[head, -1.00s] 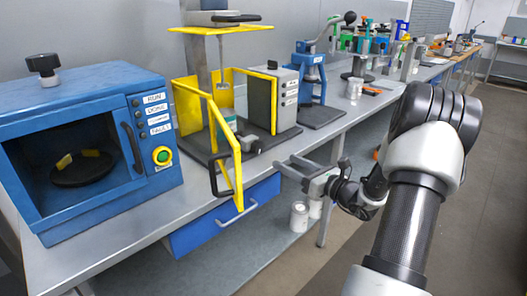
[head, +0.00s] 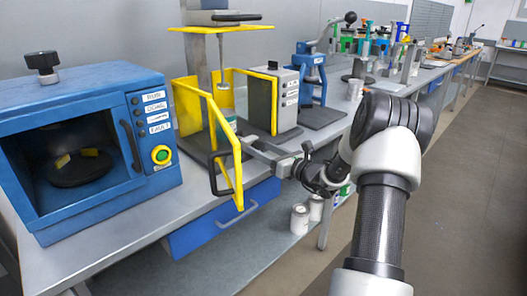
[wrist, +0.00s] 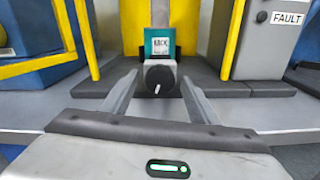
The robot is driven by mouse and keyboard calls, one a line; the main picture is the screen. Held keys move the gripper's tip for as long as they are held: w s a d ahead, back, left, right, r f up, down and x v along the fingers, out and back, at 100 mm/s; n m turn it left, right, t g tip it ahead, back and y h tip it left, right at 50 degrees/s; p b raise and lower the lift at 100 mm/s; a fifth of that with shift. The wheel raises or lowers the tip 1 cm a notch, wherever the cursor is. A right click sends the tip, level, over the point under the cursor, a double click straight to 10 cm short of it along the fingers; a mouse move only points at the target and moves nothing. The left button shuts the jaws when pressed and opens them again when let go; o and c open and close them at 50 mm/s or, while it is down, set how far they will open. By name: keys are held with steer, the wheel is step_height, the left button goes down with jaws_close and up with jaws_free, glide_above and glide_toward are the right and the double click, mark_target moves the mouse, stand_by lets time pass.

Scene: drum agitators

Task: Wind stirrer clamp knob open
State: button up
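The black clamp knob (wrist: 159,79) with a white pointer line faces me in the wrist view, on the front of a grey clamp block (wrist: 142,79). A teal can (wrist: 160,42) with a white MIX label stands behind it, inside the yellow-framed stirrer. My gripper (wrist: 159,75) is open, with one finger left and one right of the knob; I cannot tell whether the tips touch it. In the head view my gripper (head: 246,145) reaches in beside the open yellow guard door (head: 222,135). The knob is hidden there.
The guard door with its black handle (head: 214,175) stands close left of my gripper. The grey control box (head: 285,98) is behind right. A blue oven-like machine (head: 95,140) fills the left. A blue drawer (head: 225,220) is below the bench.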

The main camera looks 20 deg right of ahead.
steer(key=c, duration=1)
steer(key=n+b, duration=0.2)
steer(key=shift+f+b, duration=0.35)
steer(key=shift+b, duration=0.05)
steer(key=shift+n+b, duration=0.4)
steer(key=shift+n, duration=0.2)
steer(key=shift+r+n, duration=0.3)
steer(key=shift+n, duration=0.2)
steer(key=o, duration=1)
steer(key=shift+o, duration=0.2)
steer(key=p+v, duration=0.2)
steer(key=v, duration=1.5)
steer(key=shift+s, duration=0.2)
